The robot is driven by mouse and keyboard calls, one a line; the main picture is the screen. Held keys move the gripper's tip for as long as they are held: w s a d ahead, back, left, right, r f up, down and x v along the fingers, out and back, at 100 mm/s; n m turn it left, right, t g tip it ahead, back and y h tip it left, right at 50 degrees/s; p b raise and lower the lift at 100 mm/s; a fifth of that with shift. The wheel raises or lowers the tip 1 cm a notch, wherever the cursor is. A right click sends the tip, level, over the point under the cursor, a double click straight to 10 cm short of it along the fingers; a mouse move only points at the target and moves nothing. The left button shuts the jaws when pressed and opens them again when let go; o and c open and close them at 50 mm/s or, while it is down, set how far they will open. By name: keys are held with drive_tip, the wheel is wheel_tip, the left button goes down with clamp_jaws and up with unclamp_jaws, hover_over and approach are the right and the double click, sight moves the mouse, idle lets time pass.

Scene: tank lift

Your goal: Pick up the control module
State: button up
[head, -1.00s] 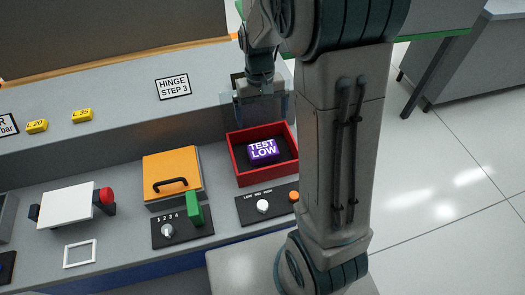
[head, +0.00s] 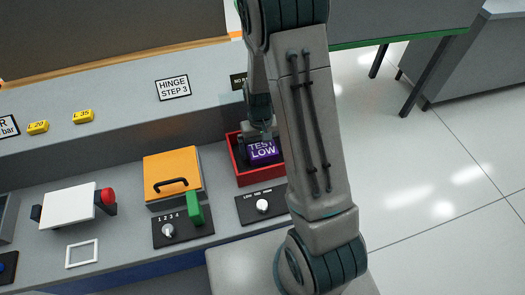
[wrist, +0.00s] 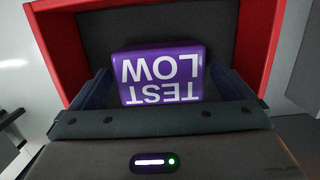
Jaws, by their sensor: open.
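The control module is a purple block marked "TEST LOW" (head: 264,150) inside a red open-topped tray (head: 247,178) on the bench. In the wrist view the module (wrist: 162,75) appears upside down, against the dark tray floor, with the red tray wall (wrist: 268,45) around it. My gripper (head: 262,132) is over the tray, low at the module. In the wrist view my gripper (wrist: 163,92) is open, with one blue-grey finger at each side of the module's near part. I cannot tell whether the fingers touch it.
A black panel with a white knob (head: 262,206) lies in front of the tray. An orange box with a handle (head: 172,176) and a green lever (head: 195,208) stand to the left. A raised ledge with a "HINGE STEP 3" sign (head: 173,87) runs behind.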

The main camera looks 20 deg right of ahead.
drive_tip(key=shift+s+f, duration=0.1)
drive_tip(key=shift+f, duration=0.35)
drive_tip(key=c, duration=1)
drive_tip(key=shift+r, duration=0.15)
